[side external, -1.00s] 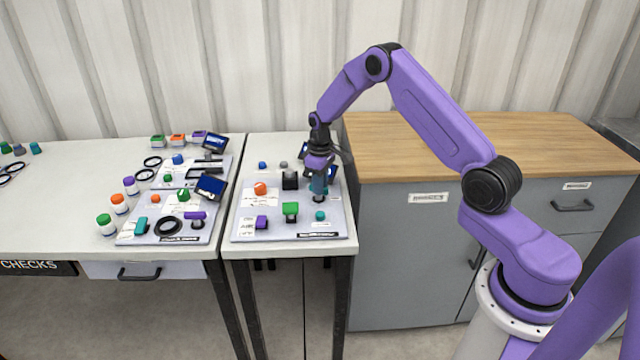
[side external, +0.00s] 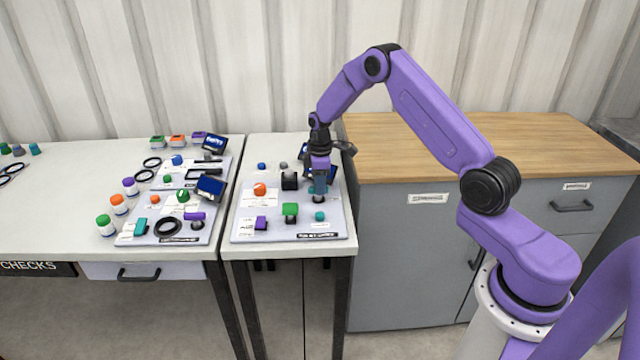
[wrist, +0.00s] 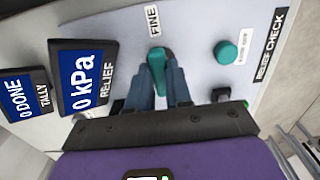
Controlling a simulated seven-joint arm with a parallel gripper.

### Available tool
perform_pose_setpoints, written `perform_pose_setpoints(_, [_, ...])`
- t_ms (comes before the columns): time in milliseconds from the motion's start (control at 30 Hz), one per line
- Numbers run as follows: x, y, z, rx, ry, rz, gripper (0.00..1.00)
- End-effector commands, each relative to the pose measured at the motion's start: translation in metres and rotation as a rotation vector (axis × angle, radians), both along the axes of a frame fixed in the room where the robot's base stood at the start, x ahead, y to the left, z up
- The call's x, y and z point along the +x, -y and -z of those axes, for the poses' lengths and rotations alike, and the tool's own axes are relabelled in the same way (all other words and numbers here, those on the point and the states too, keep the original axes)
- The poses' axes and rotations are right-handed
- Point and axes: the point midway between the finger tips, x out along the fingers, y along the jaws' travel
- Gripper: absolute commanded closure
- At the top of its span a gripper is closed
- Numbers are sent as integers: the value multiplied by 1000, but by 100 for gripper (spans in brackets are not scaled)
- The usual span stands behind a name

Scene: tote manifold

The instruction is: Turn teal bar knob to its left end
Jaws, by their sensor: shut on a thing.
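The teal bar knob (wrist: 157,72) is in the wrist view, just below the FINE label, on the pale panel. My gripper (wrist: 161,80) has its two blue-grey fingers on either side of the bar and is shut on it. The bar runs nearly up and down in the wrist view. In the side external view my gripper (side external: 319,194) points straight down at the right part of the panel (side external: 270,232). There the fingers mostly hide the knob, so its angle cannot be read.
A round teal knob (wrist: 227,52) sits near the gripper. A display reading 0 kPa (wrist: 82,78) and a smaller display (wrist: 24,95) stand to its left. A green knob (side external: 290,209) and an orange knob (side external: 260,189) are on the same panel. Another panel lies on the left table.

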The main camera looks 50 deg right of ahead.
Motion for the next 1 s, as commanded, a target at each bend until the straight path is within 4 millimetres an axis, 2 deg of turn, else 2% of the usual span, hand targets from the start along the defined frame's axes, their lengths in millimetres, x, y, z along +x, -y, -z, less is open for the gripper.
perform_pose_setpoints(300, [0, 0, -1, -1, 1, -9, 100])
perform_pose_setpoints(333, [0, 0, -1, -2, 1, -9, 74])
perform_pose_setpoints(400, [0, 0, -1, -1, 1, -8, 55])
perform_pose_setpoints(767, [0, 0, -4, -1, 1, -5, 55])
perform_pose_setpoints(867, [1, 0, -13, -1, 4, -4, 55])
perform_pose_setpoints(1000, [1, 0, -38, -1, 6, -5, 55])
